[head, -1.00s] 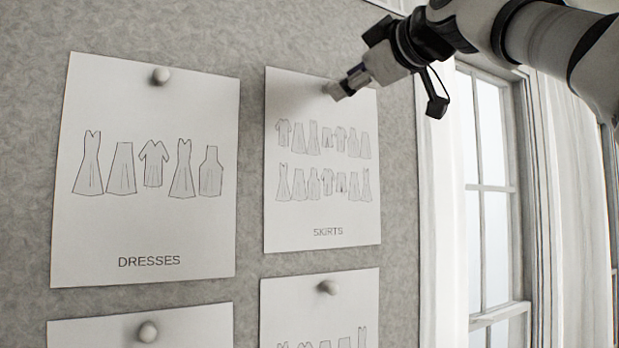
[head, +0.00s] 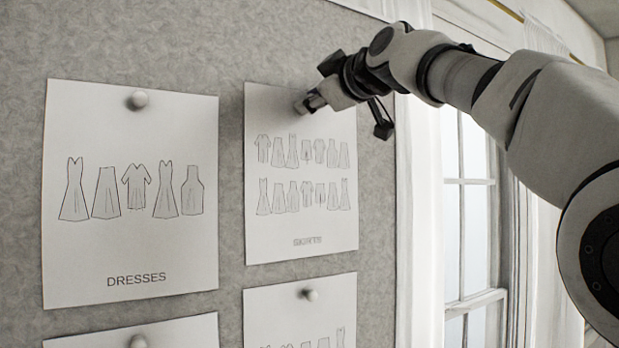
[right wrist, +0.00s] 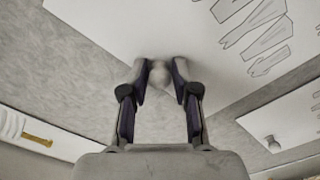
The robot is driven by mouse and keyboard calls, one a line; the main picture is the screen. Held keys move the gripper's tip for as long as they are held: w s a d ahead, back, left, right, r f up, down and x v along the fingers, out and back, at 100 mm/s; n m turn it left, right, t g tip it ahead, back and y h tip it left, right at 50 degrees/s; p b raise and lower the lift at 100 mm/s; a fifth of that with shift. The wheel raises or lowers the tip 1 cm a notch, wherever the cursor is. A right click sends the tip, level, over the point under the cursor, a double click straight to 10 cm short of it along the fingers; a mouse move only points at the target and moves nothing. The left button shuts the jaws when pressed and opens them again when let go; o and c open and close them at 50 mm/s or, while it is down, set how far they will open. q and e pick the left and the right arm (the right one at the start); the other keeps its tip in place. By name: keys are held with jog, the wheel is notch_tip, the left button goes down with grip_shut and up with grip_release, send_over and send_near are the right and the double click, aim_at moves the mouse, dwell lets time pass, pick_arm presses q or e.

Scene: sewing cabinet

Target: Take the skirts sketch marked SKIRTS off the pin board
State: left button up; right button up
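The SKIRTS sketch (head: 275,222), a white sheet with two rows of garment drawings, hangs flat on the grey pin board (head: 229,200). Its label is blurred in the head view. The right gripper (head: 308,103) is at the top of this sheet, over the place of its pin. In the right wrist view, the round pin (right wrist: 159,74) sits between the two fingertips of the right gripper (right wrist: 161,80). The fingers stand apart around it, with a small gap on the right side; I see no firm grip. My left gripper is not in view.
The DRESSES sketch (head: 130,240) hangs to the left with its own pin (head: 138,99). More pinned sheets hang below, one (head: 300,318) directly under the SKIRTS sketch. A white curtain (head: 418,230) and a window (head: 473,215) are right of the board.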

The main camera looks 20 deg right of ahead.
grip_shut()
jog(key=shift+s+f+b, duration=0.1)
jog(key=shift+s+b, duration=0.05)
jog(key=shift+b, duration=0.15)
jog(key=b+v, duration=0.1)
jog(key=v, duration=0.1)
jog(key=shift+s+d, duration=0.1)
jog(key=shift+s, duration=0.2)
